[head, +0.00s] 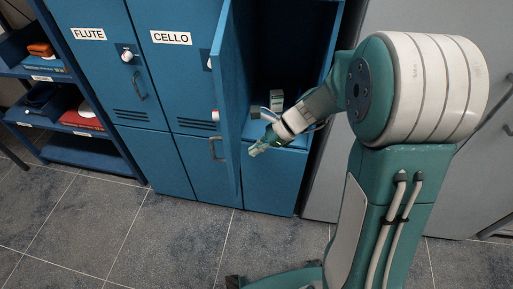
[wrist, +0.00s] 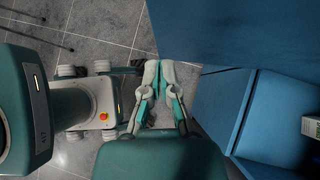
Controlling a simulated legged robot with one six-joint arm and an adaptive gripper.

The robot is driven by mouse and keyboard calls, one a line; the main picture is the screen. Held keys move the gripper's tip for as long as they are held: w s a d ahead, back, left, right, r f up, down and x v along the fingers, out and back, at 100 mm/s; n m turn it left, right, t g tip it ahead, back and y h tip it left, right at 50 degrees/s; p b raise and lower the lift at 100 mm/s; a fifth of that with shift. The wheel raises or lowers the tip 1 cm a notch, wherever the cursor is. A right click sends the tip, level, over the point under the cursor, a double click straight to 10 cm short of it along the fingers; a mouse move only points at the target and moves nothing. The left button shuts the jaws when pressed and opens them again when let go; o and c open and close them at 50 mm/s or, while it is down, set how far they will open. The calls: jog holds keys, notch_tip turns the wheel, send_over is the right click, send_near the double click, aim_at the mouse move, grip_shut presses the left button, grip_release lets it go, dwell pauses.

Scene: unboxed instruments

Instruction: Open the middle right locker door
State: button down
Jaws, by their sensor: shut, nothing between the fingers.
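The right locker door (head: 231,95) stands wide open, swung outward from the blue locker bank, with its handle (head: 217,149) on its outer face. My gripper (head: 255,150) is shut and empty. It is on the inner side of the open door, in front of the locker opening. In the wrist view, the gripper (wrist: 160,75) has its fingers together, close to the door panel (wrist: 220,30); I cannot tell whether they touch it. The open locker's interior (head: 285,75) is dark, with a small white and green box (head: 276,98) on its floor.
The FLUTE door (head: 92,70) and CELLO door (head: 172,75) are closed on the left. A blue shelf (head: 85,150) with cases stands at far left. A grey cabinet (head: 410,15) is at right. Tiled floor (head: 150,235) in front is clear.

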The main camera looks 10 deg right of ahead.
jog(key=w+a+m+t, duration=0.2)
jog(key=a, duration=0.6)
jog(key=w+a+m+t+h, duration=0.1)
jog(key=w+a+m+t, duration=0.1)
jog(key=a, duration=0.6)
jog(key=shift+a+r+m, duration=0.2)
jog(key=shift+a+m, duration=0.05)
jog(key=shift+m, duration=0.55)
jog(key=shift+a, duration=0.3)
jog(key=shift+d, duration=0.1)
